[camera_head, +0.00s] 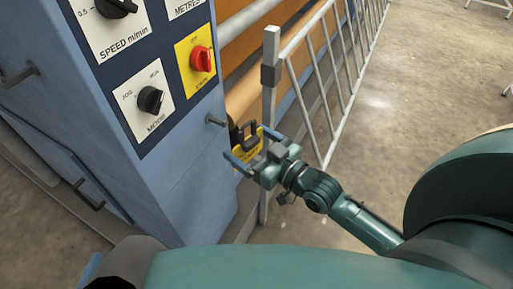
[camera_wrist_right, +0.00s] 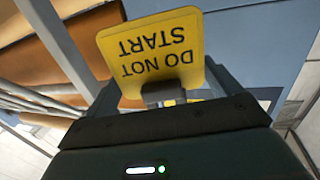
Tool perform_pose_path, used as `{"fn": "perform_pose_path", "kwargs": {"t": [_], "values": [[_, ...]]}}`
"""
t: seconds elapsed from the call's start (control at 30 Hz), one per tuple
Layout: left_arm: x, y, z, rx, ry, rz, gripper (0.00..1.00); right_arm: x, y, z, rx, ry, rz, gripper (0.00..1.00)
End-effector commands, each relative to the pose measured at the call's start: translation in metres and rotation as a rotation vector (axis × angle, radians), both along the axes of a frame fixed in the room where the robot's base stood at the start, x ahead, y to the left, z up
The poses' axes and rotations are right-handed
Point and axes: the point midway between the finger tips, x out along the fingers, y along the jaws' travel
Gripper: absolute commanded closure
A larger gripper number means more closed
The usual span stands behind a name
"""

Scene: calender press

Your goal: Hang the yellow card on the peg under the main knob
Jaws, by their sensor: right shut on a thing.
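The yellow card (camera_head: 249,155) is in my right gripper (camera_head: 252,148), just right of the blue cabinet's edge. A dark looped piece (camera_head: 248,130) shows above the card; I cannot tell whether it belongs to it. In the right wrist view the card (camera_wrist_right: 150,45) reads "DO NOT START", upside down, between the fingers. The main knob (camera_head: 201,59) is red on a yellow plate. Below it the peg (camera_head: 215,121) sticks out from the cabinet face. The card is right of the peg and a little lower, apparently apart from it. My left gripper is not in view.
The blue cabinet (camera_head: 190,190) carries a mode knob (camera_head: 150,99) and a speed knob (camera_head: 117,7). A grey post (camera_head: 269,90) and railing (camera_head: 340,70) stand close behind my right gripper. Open floor (camera_head: 400,100) lies to the right.

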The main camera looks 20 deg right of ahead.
Motion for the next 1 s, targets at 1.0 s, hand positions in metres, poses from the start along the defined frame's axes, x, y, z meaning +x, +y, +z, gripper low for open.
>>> {"fn": "perform_pose_path", "kwargs": {"t": [1.0], "values": [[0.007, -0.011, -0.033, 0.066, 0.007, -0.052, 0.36, 0.049, 0.038, -0.006, 0.002, -0.001, -0.001, 0.32]]}}
